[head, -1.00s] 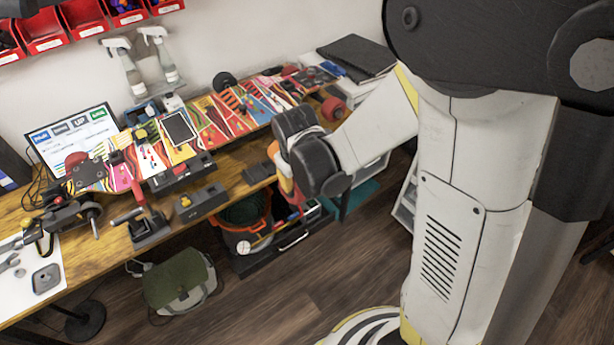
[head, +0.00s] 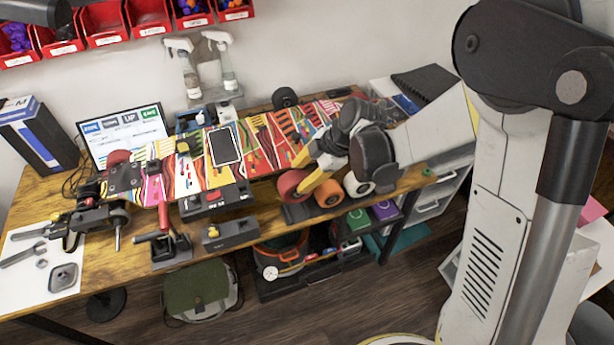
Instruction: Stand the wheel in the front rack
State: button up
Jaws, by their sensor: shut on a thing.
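My gripper (head: 301,174), with yellow-orange fingers, reaches in from the right over the front of the workbench. Its fingers are shut on a red wheel (head: 291,184). The red wheel is just above or at a low dark grey rack (head: 298,213) near the bench's front edge; I cannot tell whether it touches. An orange wheel (head: 328,195) and a white wheel (head: 356,185) stand to the right of it, close to the fingers. My gripper's dark body hides part of the board and the bench behind these wheels.
A colourful skateboard deck (head: 262,140) with a phone (head: 224,146) on it spans the bench (head: 130,245). A grey box (head: 230,234) and a red-handled tool (head: 155,238) sit left along the front edge. A bin (head: 284,250) and green bag (head: 198,290) are below.

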jog(key=shift+s+f+b, duration=0.25)
jog(key=shift+f+b, duration=0.35)
jog(key=shift+f, duration=0.25)
jog(key=shift+f+b, duration=1.35)
jog(key=shift+f, duration=0.6)
jog(key=shift+d+f+b, duration=0.1)
jog(key=shift+f+b, duration=0.35)
jog(key=shift+b, duration=0.15)
jog(key=o, duration=1.3)
jog(key=shift+c, duration=0.2)
jog(key=shift+c, duration=0.5)
jog(key=shift+r, duration=0.15)
jog(key=p+v, duration=0.4)
jog(key=v, duration=0.3)
jog(key=shift+p, duration=0.3)
jog(key=shift+d+r, duration=0.1)
